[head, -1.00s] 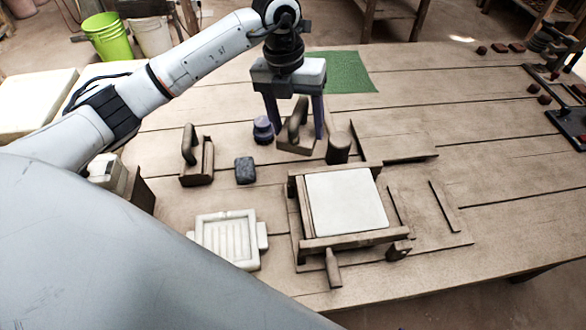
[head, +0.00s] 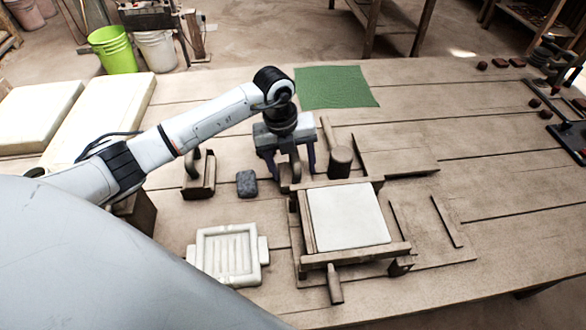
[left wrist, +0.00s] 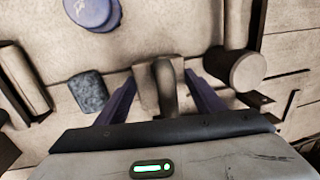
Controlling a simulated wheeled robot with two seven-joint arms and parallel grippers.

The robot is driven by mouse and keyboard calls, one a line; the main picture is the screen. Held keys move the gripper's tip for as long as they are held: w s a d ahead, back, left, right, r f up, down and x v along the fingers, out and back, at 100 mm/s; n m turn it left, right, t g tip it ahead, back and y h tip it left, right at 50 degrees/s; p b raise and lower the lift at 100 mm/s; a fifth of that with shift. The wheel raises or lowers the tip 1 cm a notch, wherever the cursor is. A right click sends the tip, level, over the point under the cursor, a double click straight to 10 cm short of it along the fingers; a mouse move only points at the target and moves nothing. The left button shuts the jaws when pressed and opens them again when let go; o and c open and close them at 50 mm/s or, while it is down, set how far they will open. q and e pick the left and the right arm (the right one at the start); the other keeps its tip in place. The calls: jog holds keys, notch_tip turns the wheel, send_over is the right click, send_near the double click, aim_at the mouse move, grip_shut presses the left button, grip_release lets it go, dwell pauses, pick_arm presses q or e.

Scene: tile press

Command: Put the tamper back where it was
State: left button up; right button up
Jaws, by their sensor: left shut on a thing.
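The tamper, a brown block with an upright curved handle (left wrist: 165,85), is between the fingers of my left gripper (head: 288,170). My right gripper is not in view.
A grey-blue block (head: 246,184) and a second handled wooden tool (head: 198,178) are to the left. A purple round object (left wrist: 92,12) shows in the wrist view. A pale tray (head: 230,255) lies in front.

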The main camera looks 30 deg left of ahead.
aim_at(286, 172)
pick_arm(q)
jog(key=shift+f, duration=0.55)
jog(key=shift+f, duration=0.15)
jog(key=o, duration=1.8)
jog(key=shift+o, duration=0.2)
notch_tip(286, 172, up, 12)
jog(key=s+a, duration=0.1)
jog(key=shift+a, duration=0.15)
jog(key=shift+s, duration=0.1)
